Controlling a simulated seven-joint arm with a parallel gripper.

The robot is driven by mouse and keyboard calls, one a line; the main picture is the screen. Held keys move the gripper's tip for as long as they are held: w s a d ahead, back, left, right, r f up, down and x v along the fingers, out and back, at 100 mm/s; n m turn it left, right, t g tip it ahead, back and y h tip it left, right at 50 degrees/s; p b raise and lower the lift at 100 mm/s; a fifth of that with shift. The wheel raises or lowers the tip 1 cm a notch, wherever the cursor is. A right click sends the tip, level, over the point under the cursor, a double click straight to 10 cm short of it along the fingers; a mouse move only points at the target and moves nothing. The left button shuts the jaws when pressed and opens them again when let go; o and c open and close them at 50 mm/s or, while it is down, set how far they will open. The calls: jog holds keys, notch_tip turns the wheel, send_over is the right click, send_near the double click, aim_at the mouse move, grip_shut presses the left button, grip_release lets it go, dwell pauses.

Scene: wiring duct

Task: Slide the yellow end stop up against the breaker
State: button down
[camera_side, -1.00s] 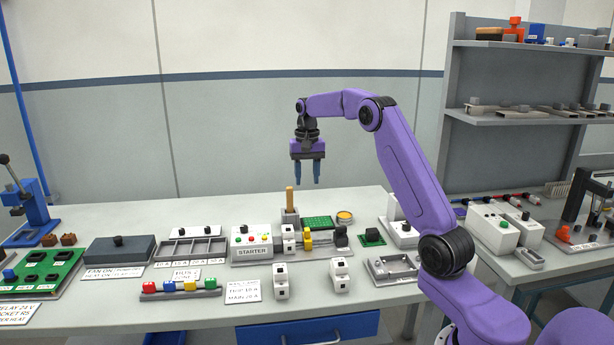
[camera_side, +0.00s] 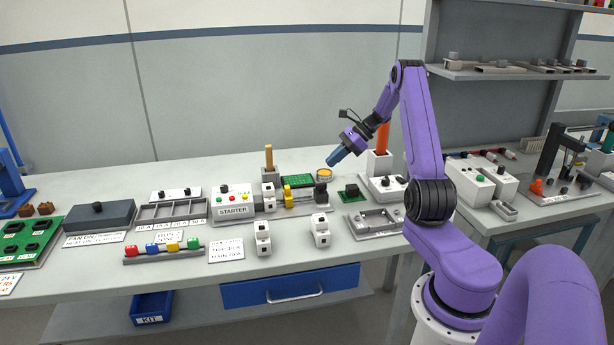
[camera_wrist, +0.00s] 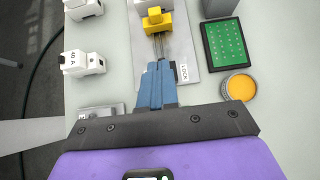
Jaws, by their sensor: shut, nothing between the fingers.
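The yellow end stop (camera_side: 288,196) sits on a short rail (camera_side: 303,201) on the bench, right of a white breaker (camera_side: 268,197) on the same rail. A narrow gap seems to part them in the side view. In the wrist view the yellow end stop (camera_wrist: 157,20) is near the top edge, with part of a white body beyond it. My gripper (camera_side: 333,158) is shut and empty, tilted down to the left, in the air above and right of the end stop. Its blue fingers (camera_wrist: 157,85) point along the rail towards the end stop, apart from it.
A black block (camera_side: 320,194) is at the rail's right end. Behind the rail are a green board (camera_side: 298,181) and a round yellow-topped tin (camera_side: 324,174). Two loose white breakers (camera_side: 263,238) (camera_side: 320,230) stand in front. A starter box (camera_side: 233,202) is left of the rail.

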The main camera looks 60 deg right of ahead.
aim_at(286, 187)
jog(key=x, duration=0.9)
jog(key=shift+w+a+f, duration=0.2)
jog(key=shift+a, duration=0.1)
jog(key=shift+w+a, duration=1.05)
jog(key=shift+w, duration=0.1)
jog(key=shift+w+a, duration=0.35)
jog(key=shift+w+a, duration=1.1)
jog(key=shift+s+d, duration=0.1)
